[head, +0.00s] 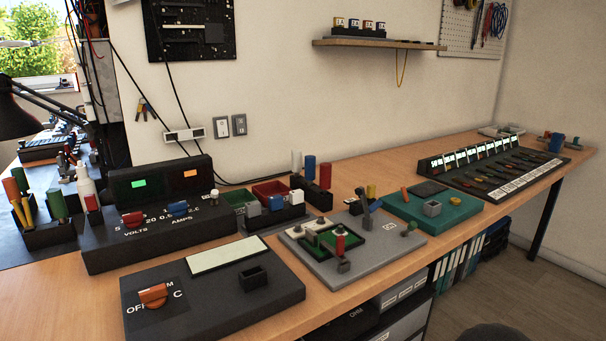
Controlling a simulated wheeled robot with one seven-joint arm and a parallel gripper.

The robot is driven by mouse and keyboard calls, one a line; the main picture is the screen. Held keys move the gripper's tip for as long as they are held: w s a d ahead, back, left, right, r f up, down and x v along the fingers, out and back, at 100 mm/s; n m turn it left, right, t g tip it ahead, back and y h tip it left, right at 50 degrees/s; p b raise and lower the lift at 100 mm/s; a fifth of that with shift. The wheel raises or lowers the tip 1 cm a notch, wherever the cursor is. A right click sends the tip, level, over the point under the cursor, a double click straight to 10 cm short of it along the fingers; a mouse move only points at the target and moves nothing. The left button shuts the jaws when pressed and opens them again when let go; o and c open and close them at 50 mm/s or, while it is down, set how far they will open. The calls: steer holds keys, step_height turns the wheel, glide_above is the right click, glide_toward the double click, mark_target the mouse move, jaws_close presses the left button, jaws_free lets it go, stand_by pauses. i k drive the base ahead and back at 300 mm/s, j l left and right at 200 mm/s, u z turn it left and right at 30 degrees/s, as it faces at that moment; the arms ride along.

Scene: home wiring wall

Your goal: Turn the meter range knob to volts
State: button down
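A low black box (215,311) lies at the table's front left. It has an orange knob (153,295) on a dark square, with white marks reading "OFF", "C" and, partly covered by the knob, a word ending in "M". No "volts" mark is legible around this knob. I cannot tell which mark the knob points to. A blank cream display panel (228,255) and a small black open holder (253,277) are also on the box. My gripper is not in view.
Behind stands a black supply unit (150,226) with red and blue knobs marked "VOLTS" and "AMPS". A grey board (345,262) with coloured parts and a green board (440,212) sit to the right. Bare wooden table (345,306) shows along the front edge.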

mark_target(153, 297)
steer(key=j+u, duration=0.1)
steer(key=u, duration=0.65)
steer(key=j+u, duration=0.15)
steer(key=u, duration=0.2)
steer(key=i, duration=0.05)
